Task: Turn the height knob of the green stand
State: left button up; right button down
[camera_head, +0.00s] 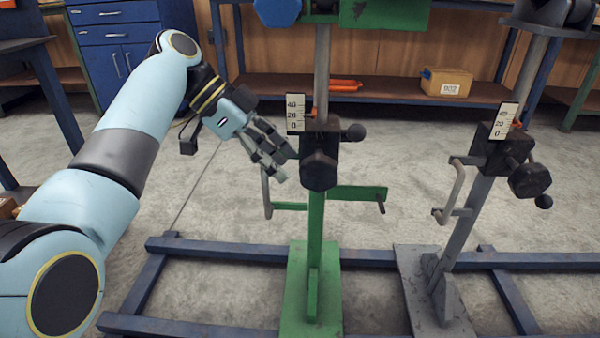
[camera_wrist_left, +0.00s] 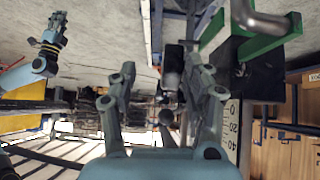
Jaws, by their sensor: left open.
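The green stand (camera_head: 316,225) stands upright on its base plate, with a dark clamp block on its post. A black faceted knob (camera_head: 320,171) sits on the block's front, and a small ball-ended lever (camera_head: 355,132) sticks out to the right. My left gripper (camera_head: 285,167) is open and empty just left of the block. In the left wrist view its fingers (camera_wrist_left: 167,75) are spread, with the dark knob (camera_wrist_left: 173,62) seen between and beyond them. Contact with the knob is not visible. My right gripper (camera_wrist_left: 55,32) shows small at the left of the wrist view.
A white scale plate (camera_head: 296,113) is fixed beside the block. A bent grey crank (camera_head: 266,193) hangs below my left gripper. A grey stand (camera_head: 468,215) with its own knob (camera_head: 530,180) stands to the right. Blue floor rails (camera_head: 215,252) run across the bottom.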

aim_at(334, 175)
pick_arm(q)
jog(key=r, duration=0.1)
jog(key=w+d+r, duration=0.1)
jog(key=d+r, duration=0.1)
jog(key=shift+w+d+r, duration=0.15)
jog(key=shift+w+r, duration=0.05)
jog(key=shift+w, duration=0.15)
jog(key=b+x, duration=0.4)
jog(key=x, duration=0.5)
jog(key=shift+w+d+f, duration=0.15)
jog(key=shift+d+f, duration=0.05)
jog(key=shift+d, duration=0.1)
jog(key=shift+d+f+b, duration=0.2)
jog(key=shift+d+b, duration=0.1)
jog(key=shift+d, duration=0.05)
pick_arm(e)
jog(key=w+a+r+t, duration=0.1)
jog(key=w+a+r, duration=0.1)
jog(key=w+r, duration=0.2)
notch_tip(334, 175, up, 2)
jog(key=shift+w+a+r+t, duration=0.15)
jog(key=shift+w+a+t, duration=0.05)
jog(key=shift+w+t, duration=0.2)
pick_arm(q)
grip_shut()
